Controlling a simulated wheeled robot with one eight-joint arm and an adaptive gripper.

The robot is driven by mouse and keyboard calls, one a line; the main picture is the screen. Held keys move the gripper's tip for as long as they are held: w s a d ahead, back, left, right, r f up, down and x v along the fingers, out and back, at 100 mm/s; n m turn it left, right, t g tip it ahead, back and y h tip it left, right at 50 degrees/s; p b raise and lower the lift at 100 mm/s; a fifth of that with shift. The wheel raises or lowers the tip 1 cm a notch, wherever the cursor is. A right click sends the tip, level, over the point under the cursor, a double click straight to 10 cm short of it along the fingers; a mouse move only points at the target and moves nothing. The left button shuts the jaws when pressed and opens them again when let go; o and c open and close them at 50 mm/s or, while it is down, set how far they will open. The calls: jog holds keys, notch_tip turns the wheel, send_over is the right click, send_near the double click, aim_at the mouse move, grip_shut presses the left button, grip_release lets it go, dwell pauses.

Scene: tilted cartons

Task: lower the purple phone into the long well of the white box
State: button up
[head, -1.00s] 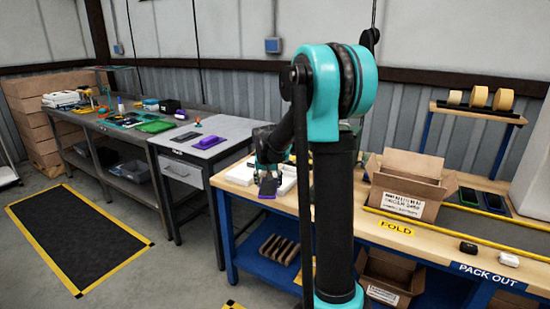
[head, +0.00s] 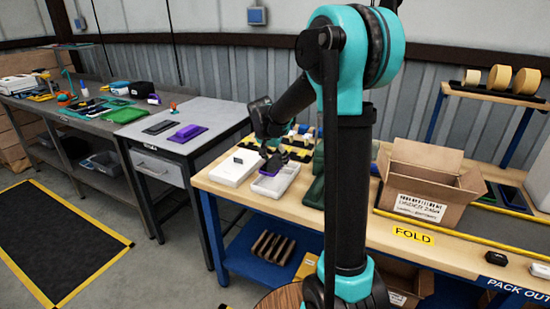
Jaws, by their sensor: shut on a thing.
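My gripper (head: 272,162) is small and dark in the head view, low over the back of the open white box (head: 278,185) on the wooden bench. It is shut on the purple phone, which is mostly hidden by the fingers at this size. The box's recess looks greyish lavender. I cannot tell whether the phone touches the box or hangs above it. A closed-looking white piece (head: 236,167) with a small dark mark, perhaps the lid, lies just left of the box.
An upright green item (head: 316,185) stands close right of the box. An open brown carton (head: 425,185) is further right. Yellow and black items (head: 300,140) stand behind. A purple item (head: 188,132) and a dark slab (head: 159,127) lie on the grey table.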

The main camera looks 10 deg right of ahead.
aim_at(276, 181)
jog(key=shift+f, duration=3.75)
jog(key=shift+f, duration=0.3)
jog(key=o, duration=1.4)
jog(key=shift+c, duration=1.4)
jog(key=shift+r, duration=3.6)
